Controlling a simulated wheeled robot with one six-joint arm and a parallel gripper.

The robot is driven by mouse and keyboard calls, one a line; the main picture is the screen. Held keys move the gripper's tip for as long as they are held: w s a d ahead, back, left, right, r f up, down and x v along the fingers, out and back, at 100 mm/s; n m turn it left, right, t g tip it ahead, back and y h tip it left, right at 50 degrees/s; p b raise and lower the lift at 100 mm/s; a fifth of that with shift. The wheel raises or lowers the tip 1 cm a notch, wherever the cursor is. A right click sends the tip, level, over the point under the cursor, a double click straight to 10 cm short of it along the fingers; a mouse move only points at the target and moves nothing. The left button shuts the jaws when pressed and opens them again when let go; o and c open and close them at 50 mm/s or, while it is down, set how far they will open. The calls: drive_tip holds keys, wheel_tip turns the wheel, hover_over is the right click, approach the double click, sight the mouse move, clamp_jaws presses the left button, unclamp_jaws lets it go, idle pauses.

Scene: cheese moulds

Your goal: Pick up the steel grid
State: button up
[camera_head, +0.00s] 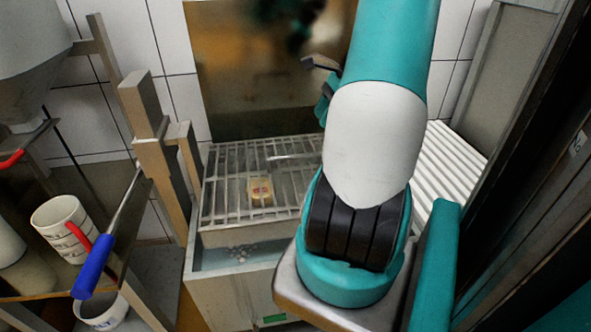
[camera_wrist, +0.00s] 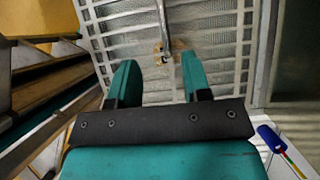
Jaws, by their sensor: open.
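The steel grid (camera_head: 226,219) lies flat across the top of a basin in the head view, left of my arm. A small yellowish block (camera_head: 260,192) rests on it. The grid also fills much of the upper wrist view (camera_wrist: 216,40). My gripper (camera_wrist: 159,60) is open, its two teal fingers apart with nothing held between them. In the wrist view the fingers point toward the grid, and I see no contact. In the head view my arm hides most of the gripper and the grid's right part.
A metal spout (camera_head: 292,158) reaches over the grid. The basin (camera_head: 232,292) is below it, with small pale bits inside. A wooden post (camera_head: 160,165) stands close on the left. Further left are a white cup (camera_head: 62,226) and a blue-handled tool (camera_head: 94,266). A white ribbed surface (camera_head: 452,165) lies right.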

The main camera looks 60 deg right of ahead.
sight(295, 157)
drive_tip(key=x, duration=0.8)
drive_tip(key=shift+w+a+f, duration=0.15)
drive_tip(key=shift+f, duration=0.15)
drive_tip(key=x, duration=0.2)
drive_tip(key=p+x, duration=0.1)
drive_tip(key=x, duration=0.1)
drive_tip(key=shift+w, duration=0.3)
drive_tip(key=shift+w+a+f, duration=0.1)
drive_tip(key=shift+w+f, duration=0.1)
drive_tip(key=shift+f, duration=0.25)
drive_tip(key=shift+f+p, duration=0.25)
drive_tip(key=shift+p, duration=0.15)
clamp_jaws()
idle(0.5)
